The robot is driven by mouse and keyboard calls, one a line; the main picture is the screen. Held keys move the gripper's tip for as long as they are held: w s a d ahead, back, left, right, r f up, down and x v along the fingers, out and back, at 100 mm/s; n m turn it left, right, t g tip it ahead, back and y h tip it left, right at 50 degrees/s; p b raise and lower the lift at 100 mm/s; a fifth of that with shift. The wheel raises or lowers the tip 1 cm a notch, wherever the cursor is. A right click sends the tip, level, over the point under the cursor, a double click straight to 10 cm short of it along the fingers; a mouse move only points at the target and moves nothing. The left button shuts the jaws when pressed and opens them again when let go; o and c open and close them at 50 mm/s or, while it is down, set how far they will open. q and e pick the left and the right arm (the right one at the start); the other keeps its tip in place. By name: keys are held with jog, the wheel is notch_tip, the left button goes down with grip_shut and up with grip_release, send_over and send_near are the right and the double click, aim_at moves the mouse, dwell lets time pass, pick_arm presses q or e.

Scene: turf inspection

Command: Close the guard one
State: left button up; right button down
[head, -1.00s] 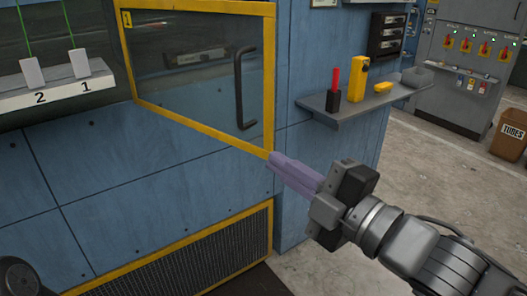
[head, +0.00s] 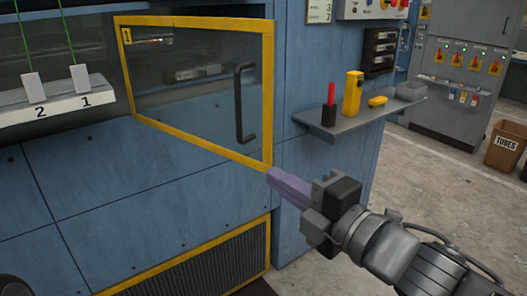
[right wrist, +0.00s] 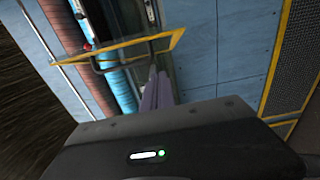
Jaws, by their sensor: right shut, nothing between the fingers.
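The guard marked 1 (head: 268,95) is a clear panel in a yellow frame with a black bar handle (head: 240,103). It stands at an angle, its right edge swung out from the blue wall. In the right wrist view the guard's yellow frame (right wrist: 120,48) shows nearly edge-on, with a gap beside it. My right gripper (head: 273,178) is shut and empty, its lilac fingers at the guard's lower right corner. I cannot tell whether they touch it. The fingers also show in the right wrist view (right wrist: 155,88). My left gripper is not in view.
A grey shelf (head: 335,121) with a red marker, a yellow tool and small items juts out right of the guard. A ledge with tags 2 and 1 (head: 60,108) is at the left. A yellow-framed mesh vent (head: 215,268) is below.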

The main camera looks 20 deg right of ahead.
aim_at(264, 152)
jog(key=w, duration=0.3)
jog(key=w+b, duration=0.1)
jog(key=w, duration=0.2)
jog(key=w+b, duration=0.1)
jog(key=w, duration=0.2)
jog(key=shift+w+a+r, duration=0.1)
jog(key=shift+w+a, duration=0.1)
jog(key=shift+a, duration=0.2)
jog(key=shift+w+d, duration=0.25)
jog(key=shift+w, duration=0.05)
